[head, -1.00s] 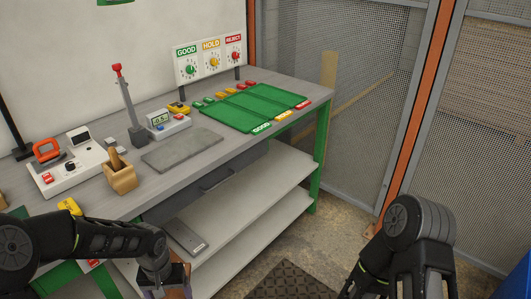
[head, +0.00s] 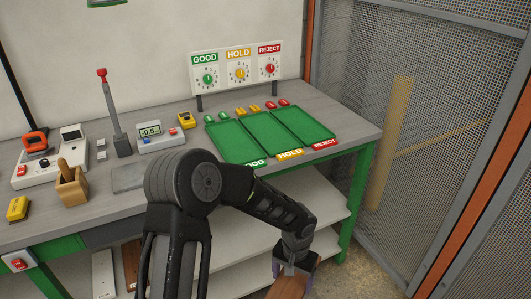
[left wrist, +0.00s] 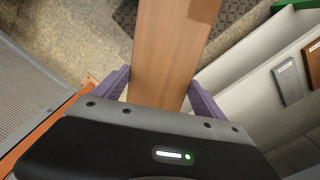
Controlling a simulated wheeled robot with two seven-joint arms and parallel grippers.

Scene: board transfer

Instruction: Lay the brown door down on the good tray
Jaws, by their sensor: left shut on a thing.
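The brown door (head: 289,288) is a wood-brown board at the bottom edge of the head view, mostly cut off there. My left gripper (head: 294,268) is shut on it, in front of the bench and below the tray level. In the left wrist view the door (left wrist: 168,50) runs up between the two purple fingers. The good tray (head: 233,142) is the left one of the green trays on the bench top, behind a green-and-white GOOD label (head: 256,163). It looks empty. My right gripper is not in view.
The hold tray (head: 270,133) and reject tray (head: 304,125) adjoin it and look empty. Small coloured blocks (head: 247,110) line their back. A sign with dials (head: 238,70) stands behind. A gauge (head: 158,138) and wooden holder (head: 72,188) stand left. A mesh fence (head: 425,110) is right.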

